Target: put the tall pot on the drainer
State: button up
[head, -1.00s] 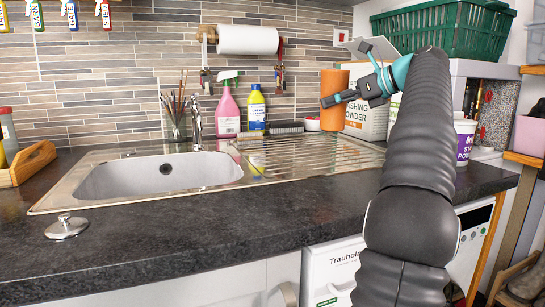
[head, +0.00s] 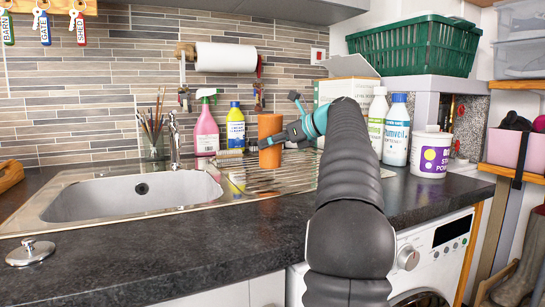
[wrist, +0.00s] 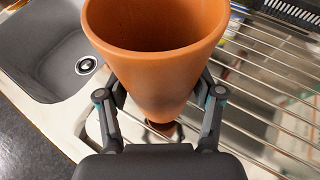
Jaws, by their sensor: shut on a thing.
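The tall pot (head: 270,140) is an orange-brown, open-topped pot. It is upright over the drainer (head: 295,179), the ridged steel part of the sink unit. My gripper (head: 284,138) is shut on the pot from the right. In the wrist view the pot (wrist: 155,62) sits between both fingers, its wide mouth up. The drainer's bars (wrist: 268,92) run beneath and to the right. A small brown patch shows below the pot's base, perhaps its reflection. I cannot tell for sure whether the base touches the bars.
The sink bowl (head: 140,192) is left of the drainer. A pink spray bottle (head: 207,130) and a yellow bottle (head: 235,127) stand behind it. A metal plug (head: 30,252) lies on the front worktop.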

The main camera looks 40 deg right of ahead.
aim_at(280, 150)
jog(key=shift+f+b, duration=0.5)
jog(key=shift+f, duration=1.2)
jog(key=shift+f, duration=0.15)
jog(key=o, duration=1.3)
jog(key=shift+r, duration=0.2)
jog(key=p+v, duration=0.1)
jog(key=v, duration=1.1)
